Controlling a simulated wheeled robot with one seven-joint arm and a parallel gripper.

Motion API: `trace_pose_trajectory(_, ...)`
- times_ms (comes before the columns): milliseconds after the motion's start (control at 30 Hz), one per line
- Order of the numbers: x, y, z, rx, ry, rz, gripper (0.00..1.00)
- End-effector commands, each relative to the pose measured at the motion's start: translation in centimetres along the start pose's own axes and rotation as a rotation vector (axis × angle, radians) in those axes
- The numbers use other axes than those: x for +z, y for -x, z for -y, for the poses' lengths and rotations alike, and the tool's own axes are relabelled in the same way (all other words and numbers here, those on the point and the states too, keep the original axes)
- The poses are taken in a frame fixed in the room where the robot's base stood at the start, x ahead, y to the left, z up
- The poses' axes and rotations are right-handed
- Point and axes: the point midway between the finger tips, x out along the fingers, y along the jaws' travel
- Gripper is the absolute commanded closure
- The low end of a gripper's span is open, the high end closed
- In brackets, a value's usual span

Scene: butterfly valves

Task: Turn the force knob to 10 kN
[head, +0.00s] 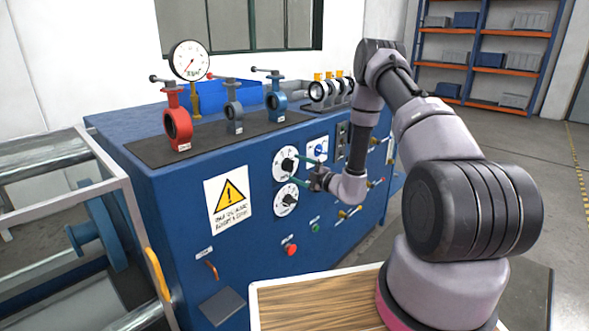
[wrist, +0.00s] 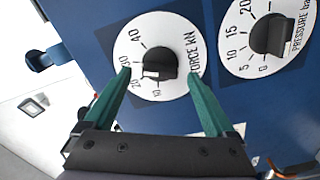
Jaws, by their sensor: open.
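The force dial (wrist: 177,83) is a white disc lettered "FORCE kN", with a black knob (wrist: 160,60) at its centre. The knob's white mark faces the low end of the scale, near the 10 and 20; I cannot tell the exact reading. In the head view the force dial (head: 284,160) is the upper of two dials on the blue machine. My gripper (wrist: 160,72) is open, with one green finger on each side of the knob, not visibly touching it. In the head view my gripper (head: 297,168) is right in front of this dial.
The pressure dial (wrist: 240,62) sits close by, below the force dial in the head view (head: 283,200). A blue knob on a white plate (head: 319,149) is to the right. Red (head: 291,249) and green (head: 316,228) buttons are below. Valves (head: 177,122) stand on top.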

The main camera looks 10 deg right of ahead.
Motion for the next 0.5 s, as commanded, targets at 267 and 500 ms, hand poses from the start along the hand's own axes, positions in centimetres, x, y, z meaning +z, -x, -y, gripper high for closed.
trace_pose_trajectory(267,0.0,-2.1,0.0,0.000,0.001,0.001,0.10)
trace_pose_trajectory(500,0.0,-2.1,0.0,0.000,0.000,0.001,0.10)
